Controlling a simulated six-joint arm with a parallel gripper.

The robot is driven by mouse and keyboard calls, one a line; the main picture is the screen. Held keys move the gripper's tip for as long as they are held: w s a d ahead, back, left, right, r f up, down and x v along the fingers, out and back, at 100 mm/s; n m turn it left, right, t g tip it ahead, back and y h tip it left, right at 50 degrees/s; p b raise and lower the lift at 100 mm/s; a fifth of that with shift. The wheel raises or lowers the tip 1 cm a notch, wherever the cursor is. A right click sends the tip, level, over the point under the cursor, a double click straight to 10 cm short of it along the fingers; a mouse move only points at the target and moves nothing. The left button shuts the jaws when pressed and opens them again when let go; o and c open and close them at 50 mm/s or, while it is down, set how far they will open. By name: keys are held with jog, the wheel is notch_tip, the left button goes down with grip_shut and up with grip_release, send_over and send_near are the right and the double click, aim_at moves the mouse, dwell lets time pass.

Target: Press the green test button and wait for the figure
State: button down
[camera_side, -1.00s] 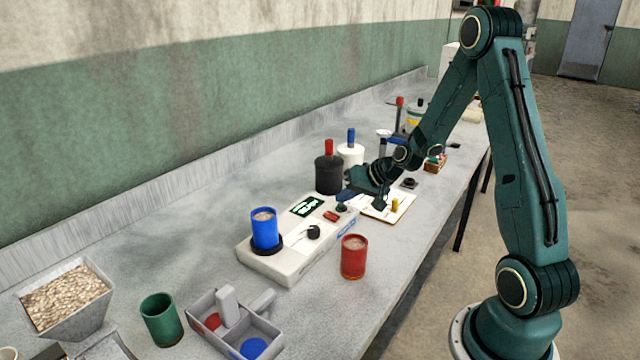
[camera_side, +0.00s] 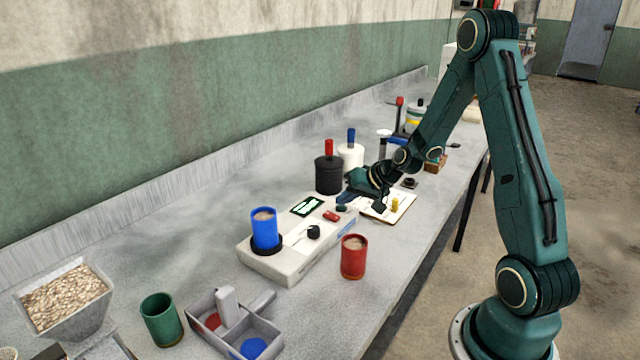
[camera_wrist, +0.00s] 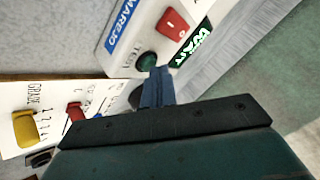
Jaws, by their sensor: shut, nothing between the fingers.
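The white meter (camera_side: 287,262) stands on the bench with a blue cup (camera_side: 264,229) of grain seated upright in its round holder. The green test button (camera_wrist: 147,60) is on the meter's end, labelled TEST; it also shows in the side view (camera_side: 341,209). The meter's screen (camera_side: 308,206) is lit; in the wrist view (camera_wrist: 192,43) it seems to read WAIT. My gripper (camera_wrist: 157,72) is shut and empty, its blue fingertips close beside the green button in the picture. In the side view (camera_side: 346,197) they look just above the button; I cannot tell whether they touch.
A red rocker switch (camera_side: 331,216) is next to the button. A red cup (camera_side: 354,257) of grain stands in front of the meter. Black (camera_side: 328,175) and white (camera_side: 350,155) canisters stand behind.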

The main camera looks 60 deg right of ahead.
jog(key=shift+r, duration=0.8)
jog(key=shift+r, duration=0.15)
notch_tip(320, 180, up, 5)
jog(key=shift+f, duration=0.1)
dwell(0.8)
dwell(0.6)
